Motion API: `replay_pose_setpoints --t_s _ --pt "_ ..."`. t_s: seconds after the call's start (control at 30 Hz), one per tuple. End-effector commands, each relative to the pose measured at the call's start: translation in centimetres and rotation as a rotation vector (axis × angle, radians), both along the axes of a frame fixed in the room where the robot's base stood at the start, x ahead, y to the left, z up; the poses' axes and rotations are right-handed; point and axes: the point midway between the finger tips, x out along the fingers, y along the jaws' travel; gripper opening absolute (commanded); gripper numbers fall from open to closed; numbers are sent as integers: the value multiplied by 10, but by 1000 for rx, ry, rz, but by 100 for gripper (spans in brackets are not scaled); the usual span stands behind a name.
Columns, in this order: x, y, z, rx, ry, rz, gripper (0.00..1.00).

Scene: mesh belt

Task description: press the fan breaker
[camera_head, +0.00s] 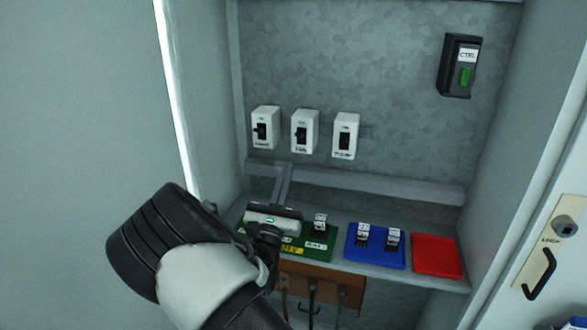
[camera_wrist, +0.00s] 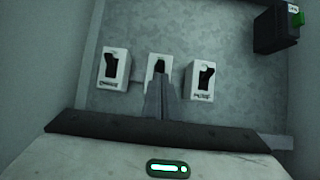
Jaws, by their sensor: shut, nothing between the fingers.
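Three white breakers with black rockers are mounted in a row on the grey back panel: the left breaker (camera_head: 264,128), the middle breaker (camera_head: 304,131) and the right breaker (camera_head: 345,135). Their labels are too small to read surely, so I cannot tell which is the fan breaker. My gripper (camera_head: 284,170) is shut and empty, below the row and pointing toward the panel. In the wrist view its fingers (camera_wrist: 160,80) overlap the lower part of the middle breaker (camera_wrist: 159,62). The left (camera_wrist: 113,66) and right (camera_wrist: 200,80) breakers stand clear on either side. Contact is not visible.
A black CTRL box (camera_head: 459,66) with a green switch is at upper right. Below the breakers, a ledge holds a green tray (camera_head: 316,255), a blue tray (camera_head: 376,248) with small labelled items and a red tray (camera_head: 437,256). Cabinet walls close both sides.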

Motion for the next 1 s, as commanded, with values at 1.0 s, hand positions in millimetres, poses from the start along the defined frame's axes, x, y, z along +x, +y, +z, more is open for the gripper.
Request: replay_pose_setpoints --t_s 1.0 --pt "-67 -91 35 276 4 -276 0"
